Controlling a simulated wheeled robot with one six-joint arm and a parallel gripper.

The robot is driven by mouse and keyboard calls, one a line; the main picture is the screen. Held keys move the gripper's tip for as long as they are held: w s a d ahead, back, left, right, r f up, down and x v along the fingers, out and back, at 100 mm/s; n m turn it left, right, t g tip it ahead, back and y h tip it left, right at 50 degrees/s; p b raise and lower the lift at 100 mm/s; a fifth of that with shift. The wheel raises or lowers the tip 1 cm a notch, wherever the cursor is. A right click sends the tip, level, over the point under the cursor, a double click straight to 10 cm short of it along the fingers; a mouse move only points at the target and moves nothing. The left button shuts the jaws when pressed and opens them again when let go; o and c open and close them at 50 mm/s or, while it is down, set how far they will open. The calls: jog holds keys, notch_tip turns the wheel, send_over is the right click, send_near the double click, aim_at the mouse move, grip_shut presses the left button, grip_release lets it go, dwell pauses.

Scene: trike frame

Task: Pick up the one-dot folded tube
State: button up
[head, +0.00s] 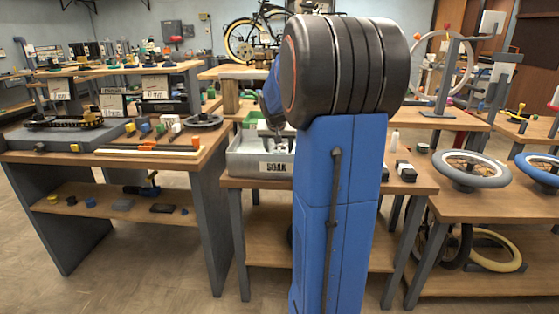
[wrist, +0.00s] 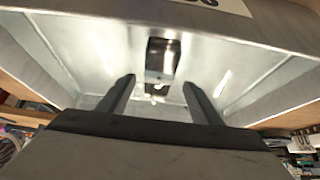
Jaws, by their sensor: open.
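My gripper (wrist: 158,84) is open and empty, its two dark fingers pointing into a grey metal bin (wrist: 85,40). A small dark object (wrist: 163,52) with a shiny lower end lies in the bin, just beyond the fingertips and roughly in line with the gap between them. It may be the folded tube, but no dot can be made out. In the head view the bin labelled SOAK (head: 250,168) stands on the middle bench. My gripper (head: 276,140) is over it there, partly hidden by my arm. What lies inside the bin is hidden in that view.
The bin's walls rise close around the fingers. A spoked wheel (head: 470,169) lies on the right bench.

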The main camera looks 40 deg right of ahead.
aim_at(280, 153)
jog(key=x, duration=0.4)
jog(key=shift+d, duration=0.25)
jog(key=c, duration=1.3)
jog(key=shift+c, duration=0.2)
notch_tip(280, 153, up, 10)
